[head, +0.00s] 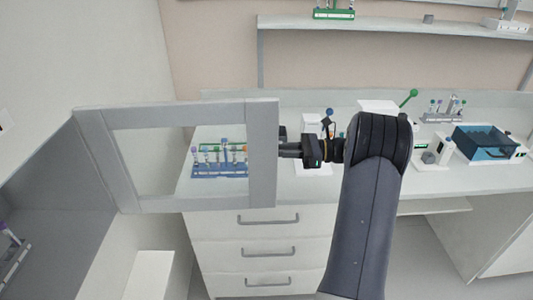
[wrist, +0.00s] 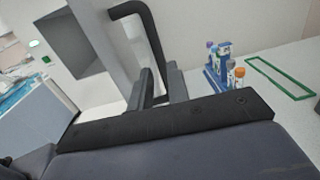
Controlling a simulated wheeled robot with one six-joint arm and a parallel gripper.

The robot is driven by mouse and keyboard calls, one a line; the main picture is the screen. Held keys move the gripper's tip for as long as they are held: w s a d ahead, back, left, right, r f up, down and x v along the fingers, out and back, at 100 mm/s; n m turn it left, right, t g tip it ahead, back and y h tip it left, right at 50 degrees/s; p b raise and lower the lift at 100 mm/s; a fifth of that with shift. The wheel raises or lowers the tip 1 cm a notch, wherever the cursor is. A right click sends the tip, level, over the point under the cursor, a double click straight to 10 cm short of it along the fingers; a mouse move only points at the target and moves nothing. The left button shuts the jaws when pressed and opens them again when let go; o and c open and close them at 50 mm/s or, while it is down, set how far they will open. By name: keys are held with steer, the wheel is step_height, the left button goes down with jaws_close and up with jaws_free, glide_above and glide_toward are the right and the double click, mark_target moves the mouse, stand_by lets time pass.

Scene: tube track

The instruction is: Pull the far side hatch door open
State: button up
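The hatch door (head: 262,150), a grey frame with a clear window, stands swung out from the hatch in the left wall. Its left edge meets the grey hatch box (head: 65,170). My gripper (head: 284,150) is at the door's free right edge, where the handle is mostly hidden in the head view. In the wrist view the dark, bent door handle (wrist: 150,32) runs down between the two fingers of my gripper (wrist: 160,86), which look closed around it. The door's grey edge (wrist: 112,50) shows beside the handle.
A blue rack with tubes (head: 220,170) shows through the door window, on the bench above the drawers (head: 265,234). A blue clear box (head: 486,143) and another tube rack (head: 443,115) stand on the bench to the right. A shelf (head: 400,22) is above.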

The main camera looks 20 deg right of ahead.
mark_target(262, 150)
steer(key=v, duration=0.4)
steer(key=shift+s+d+b, duration=0.2)
steer(key=shift+d+b, duration=0.1)
steer(key=shift+d, duration=0.1)
steer(key=shift+a, duration=0.15)
steer(key=p+x, duration=0.2)
steer(key=x, duration=0.8)
steer(key=shift+w+a, duration=0.2)
steer(key=shift+a, duration=0.1)
steer(key=shift+s, duration=0.15)
steer(key=shift+d, duration=0.15)
